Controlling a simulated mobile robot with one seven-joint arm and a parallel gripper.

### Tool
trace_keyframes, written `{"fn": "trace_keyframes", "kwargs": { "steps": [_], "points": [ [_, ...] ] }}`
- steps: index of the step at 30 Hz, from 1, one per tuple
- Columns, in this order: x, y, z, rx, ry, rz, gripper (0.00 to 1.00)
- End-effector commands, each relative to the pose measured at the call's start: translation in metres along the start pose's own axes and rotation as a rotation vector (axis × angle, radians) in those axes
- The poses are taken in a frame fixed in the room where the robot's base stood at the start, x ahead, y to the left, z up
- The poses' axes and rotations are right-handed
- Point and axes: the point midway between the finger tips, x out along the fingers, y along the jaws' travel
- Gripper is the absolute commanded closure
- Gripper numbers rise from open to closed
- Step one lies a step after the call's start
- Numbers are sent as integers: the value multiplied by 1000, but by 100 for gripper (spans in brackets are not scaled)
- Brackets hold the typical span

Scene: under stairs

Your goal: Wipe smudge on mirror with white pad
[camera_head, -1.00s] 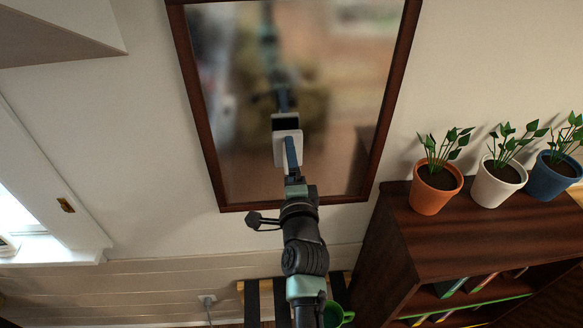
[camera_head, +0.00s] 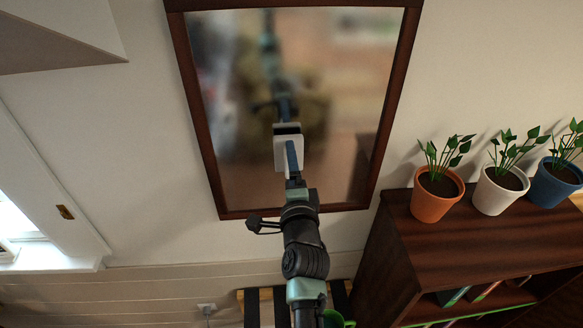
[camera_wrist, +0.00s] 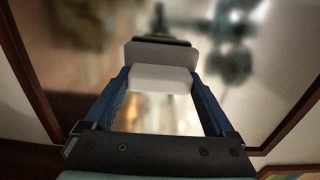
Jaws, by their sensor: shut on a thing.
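The mirror (camera_head: 345,165) hangs on the wall in a dark wooden frame and reflects my arm and a blurred room. My gripper (camera_head: 291,160) is in front of its lower middle. It is shut on the white pad (camera_head: 281,152); in the wrist view the white pad (camera_wrist: 160,79) sits between the two blue fingers. A pale shape and dark band just beyond the pad look like its reflection. I cannot tell whether the pad touches the glass. I cannot make out the smudge against the blurred reflections.
A dark wooden bookcase (camera_head: 440,245) stands at the right, with orange (camera_head: 434,203), white (camera_head: 494,195) and blue (camera_head: 550,186) plant pots on top. A window (camera_head: 15,220) is at the left. A green item (camera_head: 337,320) shows below, beside my arm.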

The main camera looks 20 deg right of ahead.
Motion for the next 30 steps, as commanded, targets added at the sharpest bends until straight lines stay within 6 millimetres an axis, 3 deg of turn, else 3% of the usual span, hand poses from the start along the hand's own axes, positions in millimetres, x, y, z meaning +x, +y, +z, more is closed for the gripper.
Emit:
{"fn": "trace_keyframes", "kwargs": {
  "steps": [19, 30],
  "points": [
    [11, 0, -1, 0, 0, 0, 71],
    [10, 4, -31, 1, 2, -2, 71]
  ]
}}
